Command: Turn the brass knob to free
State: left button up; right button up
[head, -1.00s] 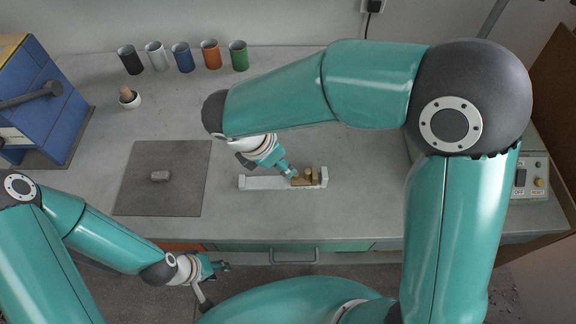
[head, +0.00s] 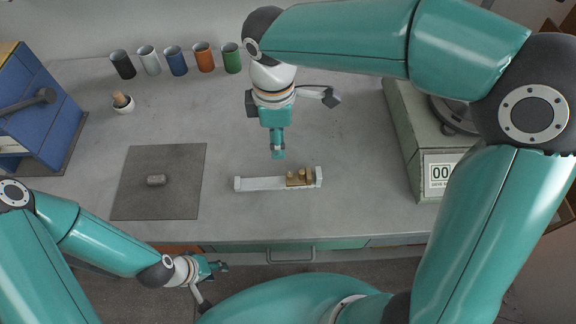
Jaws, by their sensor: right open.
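A small brass block with knobs (head: 299,179) sits at the right end of a white rail (head: 258,184) near the bench's front edge. The brass knob stands up from the block; its exact turn is too small to read. My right gripper (head: 278,154) points down behind the rail, a little left of the brass block, and is open, empty and apart from it. My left gripper (head: 219,267) is low in front of the bench, away from the rail; its fingers are too small to judge.
Several coloured cups (head: 177,61) stand at the back. A blue cabinet (head: 38,110) is at far left, and a box with a display (head: 420,150) at right.

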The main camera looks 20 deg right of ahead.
aim_at(290, 174)
jog(key=shift+m, duration=0.4)
jog(key=d+f, duration=0.1)
jog(key=f, duration=0.4)
jog(key=d+f, duration=0.1)
jog(key=f, duration=1)
jog(key=shift+w+d+f, duration=0.1)
jog(key=shift+w+d, duration=0.25)
jog(key=shift+d, duration=0.05)
grip_shut()
